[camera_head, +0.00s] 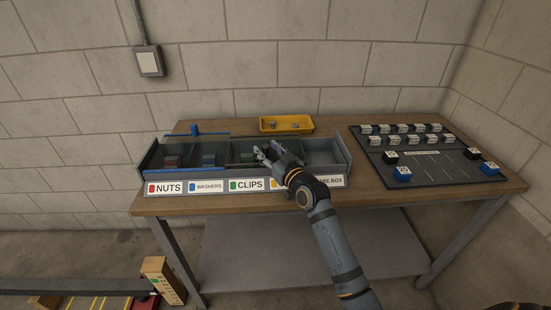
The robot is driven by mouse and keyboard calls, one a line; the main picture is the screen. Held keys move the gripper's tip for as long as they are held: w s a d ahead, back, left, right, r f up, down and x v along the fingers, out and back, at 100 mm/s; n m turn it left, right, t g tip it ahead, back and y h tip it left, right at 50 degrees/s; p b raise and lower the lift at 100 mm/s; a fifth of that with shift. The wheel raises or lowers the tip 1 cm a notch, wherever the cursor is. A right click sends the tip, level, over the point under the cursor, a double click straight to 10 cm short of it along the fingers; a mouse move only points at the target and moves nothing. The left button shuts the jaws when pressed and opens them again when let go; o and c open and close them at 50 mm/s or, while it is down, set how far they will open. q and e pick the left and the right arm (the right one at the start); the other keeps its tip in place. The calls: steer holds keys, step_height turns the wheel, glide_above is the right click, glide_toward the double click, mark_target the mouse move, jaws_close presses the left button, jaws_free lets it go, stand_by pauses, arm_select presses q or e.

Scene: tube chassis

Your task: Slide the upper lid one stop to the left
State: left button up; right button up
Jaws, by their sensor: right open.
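A long grey compartment box (149,158) sits on the table, its front labels reading NUTS, WASHERS, CLIPS and, at the right end, partly "...ARE BOX". A blue knob (195,129) stands at the back edge on the left, with a thin blue strip beside it. I cannot clearly tell the see-through lid panels apart, nor which is the upper one. My right gripper (268,151) is open above the compartments right of CLIPS, some way right of the blue knob. I cannot tell whether it touches anything. My right arm hides part of the front labels. My left gripper is out of view.
A yellow tray (286,131) with small parts stands behind the box. A dark board (450,171) with several labelled white, black and blue blocks lies on the right of the table. The wall is close behind. A narrow strip of wooden tabletop (345,124) is bare behind the box.

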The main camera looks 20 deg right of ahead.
steer(key=s+d, duration=0.2)
steer(key=s, duration=0.8)
steer(key=shift+s, duration=0.15)
steer(key=shift+f, duration=0.1)
